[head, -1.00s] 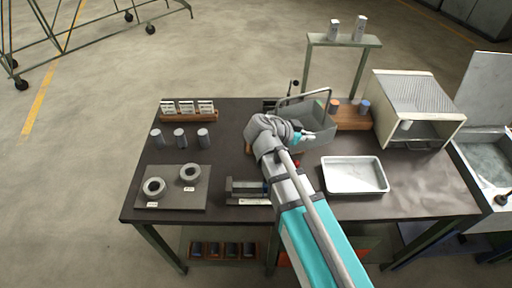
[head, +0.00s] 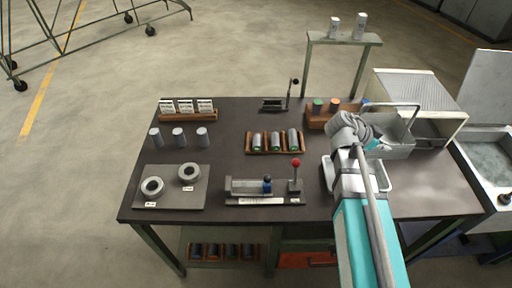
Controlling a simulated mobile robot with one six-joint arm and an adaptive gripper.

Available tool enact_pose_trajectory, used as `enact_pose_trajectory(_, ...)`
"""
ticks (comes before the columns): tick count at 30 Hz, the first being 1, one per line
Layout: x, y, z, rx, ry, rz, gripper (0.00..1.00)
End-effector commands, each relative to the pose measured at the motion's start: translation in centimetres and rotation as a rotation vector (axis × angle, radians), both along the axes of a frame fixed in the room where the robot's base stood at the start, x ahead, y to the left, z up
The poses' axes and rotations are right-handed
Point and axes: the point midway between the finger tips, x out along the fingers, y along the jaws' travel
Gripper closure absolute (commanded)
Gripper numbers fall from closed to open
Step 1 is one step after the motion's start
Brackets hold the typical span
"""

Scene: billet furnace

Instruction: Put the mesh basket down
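The grey mesh basket (head: 399,148) with its tall arched handle is at the right of the table in the head view, in front of the box-shaped furnace. My gripper (head: 376,144) is at the basket's left side and appears shut on it. The arm's wrist partly covers the grip, so the fingertips are not clearly visible. The basket looks upright and raised, though its gap to the table is hard to judge. The white tray (head: 383,187) lies in front of it, largely covered by my arm.
The furnace (head: 418,90) stands behind the basket and a water-filled sink (head: 488,165) is at the far right. A wooden rack of billets (head: 273,143), a clamp fixture with a red knob (head: 262,188) and a wooden block (head: 318,118) are to the left. The table's front right is bare.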

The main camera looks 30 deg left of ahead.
Motion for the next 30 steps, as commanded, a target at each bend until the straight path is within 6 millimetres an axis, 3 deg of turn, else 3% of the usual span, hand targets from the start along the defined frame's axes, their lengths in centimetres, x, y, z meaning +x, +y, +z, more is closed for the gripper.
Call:
enact_pose_trajectory(6,0.3,-1.4,-0.1,0.0,-0.002,-0.022,1.0)
enact_pose_trajectory(20,0.3,-1.4,-0.1,0.0,-0.002,-0.022,1.0)
enact_pose_trajectory(26,0.6,-0.8,-0.4,-0.001,-0.002,-0.02,1.0)
enact_pose_trajectory(30,1.1,0.6,-1.2,0.001,-0.002,-0.019,1.0)
